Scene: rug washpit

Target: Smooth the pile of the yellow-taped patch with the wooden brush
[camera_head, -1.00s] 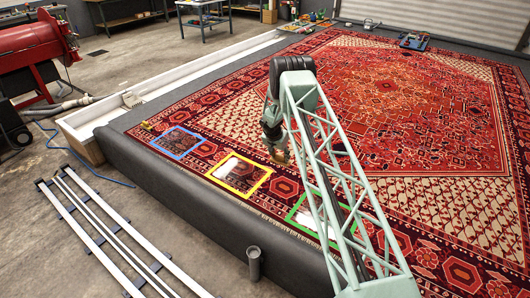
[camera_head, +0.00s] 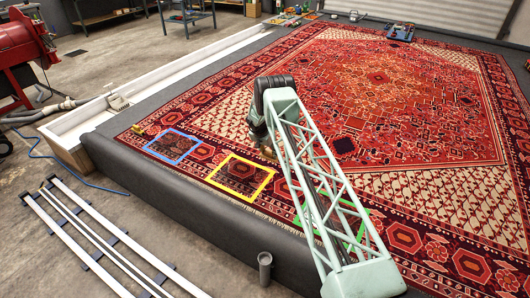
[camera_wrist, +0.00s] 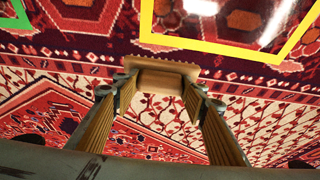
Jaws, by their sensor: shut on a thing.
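My gripper (camera_wrist: 160,92) is shut on the wooden brush (camera_wrist: 166,78), a small brown block with a toothed edge, gripped between the two fingers in the wrist view. The yellow-taped patch (camera_head: 240,178) lies on the rug's near border in the head view, dark red and patterned inside its yellow frame. In the wrist view part of its yellow tape (camera_wrist: 215,47) runs along the top, just beyond the brush, with shiny light spots inside. In the head view my gripper (camera_head: 267,152) is small and partly hidden by my arm, above the rug right of the patch. I cannot tell whether the brush touches the rug.
A blue-taped patch (camera_head: 173,146) lies left of the yellow one. A green-taped patch (camera_head: 361,226) lies right, partly hidden by my arm. A dark padded edge (camera_head: 190,200) borders the rug. A grey cylinder (camera_head: 265,270) stands at the front, and white rails lie left.

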